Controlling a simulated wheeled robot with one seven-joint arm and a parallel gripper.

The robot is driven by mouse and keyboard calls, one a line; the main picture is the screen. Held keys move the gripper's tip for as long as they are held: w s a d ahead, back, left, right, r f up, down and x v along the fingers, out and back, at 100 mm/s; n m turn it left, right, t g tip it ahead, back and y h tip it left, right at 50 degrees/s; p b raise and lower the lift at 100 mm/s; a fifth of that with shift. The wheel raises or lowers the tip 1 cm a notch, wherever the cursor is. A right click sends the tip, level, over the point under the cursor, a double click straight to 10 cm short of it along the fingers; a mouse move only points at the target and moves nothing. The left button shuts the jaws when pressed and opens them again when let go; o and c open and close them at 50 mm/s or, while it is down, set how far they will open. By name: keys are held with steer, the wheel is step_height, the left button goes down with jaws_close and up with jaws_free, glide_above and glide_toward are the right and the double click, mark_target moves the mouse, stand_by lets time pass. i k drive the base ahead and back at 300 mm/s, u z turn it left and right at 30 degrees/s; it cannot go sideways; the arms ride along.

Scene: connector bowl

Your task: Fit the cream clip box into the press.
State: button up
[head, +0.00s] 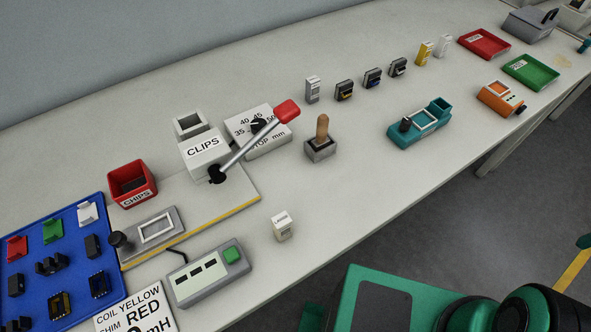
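A small cream box (282,228) with a dark-printed label stands upright on the bench, right of the press and clear of it. It looks like the cream clip box; its print is too small to read. The press (206,158) has a light block marked CLIPS on a plate with a yellow front edge. A square frame with a dark opening (189,125) sits behind the block. A metal lever with a red grip (287,111) slants up to the right from the block's side. My gripper is not in view; green and black parts of my body show at the bottom right.
Left of the press are a red CHIPS bin (132,187) and a blue parts tray (28,244). A grey box with a green button (206,275) lies in front. A wooden-handled stamp-like tool (321,142) and teal fixture (420,125) stand right. The bench around the cream box is clear.

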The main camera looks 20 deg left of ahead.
mark_target(201, 205)
steer(key=k, duration=0.5)
steer(key=u, duration=1.1)
steer(key=i, duration=0.35)
steer(key=u, duration=0.05)
